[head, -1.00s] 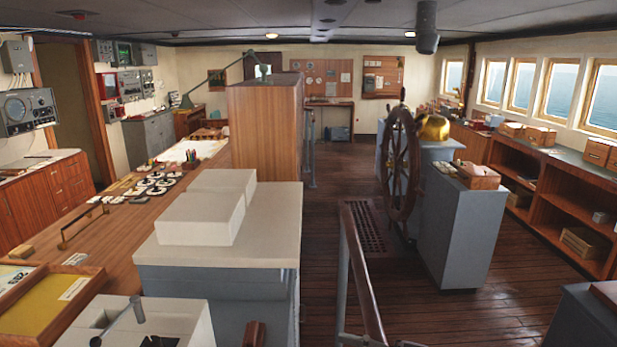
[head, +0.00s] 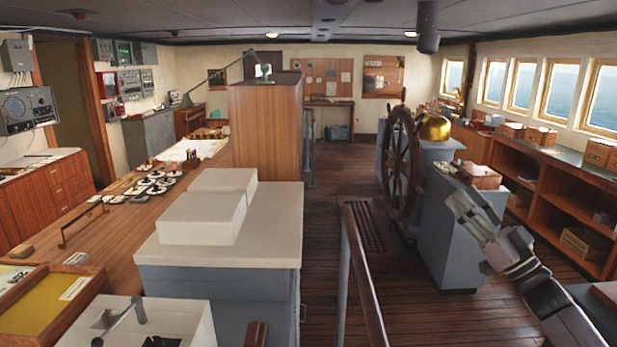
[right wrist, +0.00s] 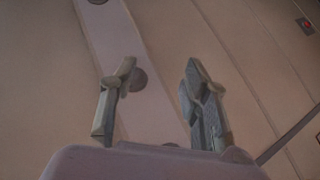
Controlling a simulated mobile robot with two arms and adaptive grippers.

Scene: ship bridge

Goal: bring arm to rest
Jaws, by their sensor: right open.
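My right gripper (head: 462,192) is at the lower right of the head view, its arm coming in from the bottom right corner and the fingers pointing up and to the left. It shows in front of a grey cabinet (head: 447,255). In the right wrist view the two fingers of the right gripper (right wrist: 158,88) stand apart with nothing between them. Behind them is a pale ceiling-like surface (right wrist: 240,60) with dark round spots. My left gripper does not show in the head view.
A ship's wheel (head: 401,170) and a brass dome (head: 435,128) stand behind the right gripper. A wooden shelf unit (head: 570,195) runs along the right wall. A handrail (head: 362,275) stands at the centre. Wooden floor (head: 400,310) is clear between handrail and arm.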

